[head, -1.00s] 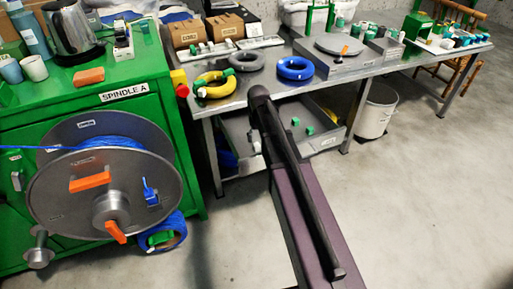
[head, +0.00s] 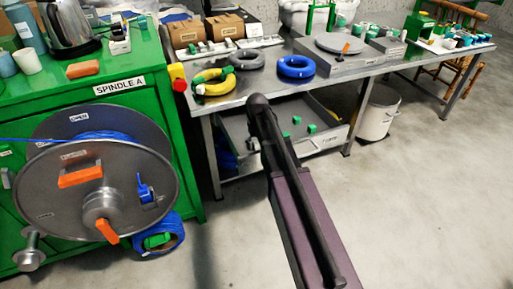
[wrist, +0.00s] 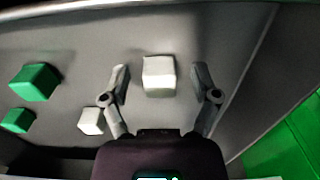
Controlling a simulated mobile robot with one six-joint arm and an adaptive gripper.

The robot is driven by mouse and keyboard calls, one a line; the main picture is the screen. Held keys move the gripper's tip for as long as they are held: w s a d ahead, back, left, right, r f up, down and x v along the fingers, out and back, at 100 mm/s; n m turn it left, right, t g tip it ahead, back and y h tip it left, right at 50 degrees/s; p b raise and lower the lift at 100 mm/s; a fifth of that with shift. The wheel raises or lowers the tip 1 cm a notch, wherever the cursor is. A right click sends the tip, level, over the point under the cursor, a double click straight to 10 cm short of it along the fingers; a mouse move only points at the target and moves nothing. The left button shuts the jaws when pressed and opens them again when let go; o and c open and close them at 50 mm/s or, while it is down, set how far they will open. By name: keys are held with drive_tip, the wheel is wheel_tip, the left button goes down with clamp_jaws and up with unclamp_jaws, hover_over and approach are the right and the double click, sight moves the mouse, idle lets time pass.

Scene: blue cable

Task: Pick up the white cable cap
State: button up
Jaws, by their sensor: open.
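A white cap (wrist: 158,76) lies on the grey surface in the wrist view, centred between the fingertips of my gripper (wrist: 161,78). The gripper's two fingers are spread, one on each side of the cap, with a visible gap on both sides. I cannot tell the height of the fingertips above the surface. A second, smaller-looking white cap (wrist: 91,121) lies outside the left finger. In the head view, my arm hides the gripper and the cap between its fingers.
Green caps (wrist: 34,81) lie to the left in the wrist view; green pieces also show in the head view (head: 297,120) on the low grey tray (head: 333,141) under the metal table (head: 240,94). The cable reel (head: 60,205) stands left. A white bucket (head: 379,112) stands right.

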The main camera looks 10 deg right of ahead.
sight(257, 143)
idle(0.5)
drive_tip(key=c, duration=0.8)
drive_tip(key=shift+c, duration=0.2)
drive_tip(key=shift+r, duration=0.15)
wheel_tip(257, 143, up, 10)
drive_tip(key=p, duration=1)
drive_tip(key=shift+s, duration=0.1)
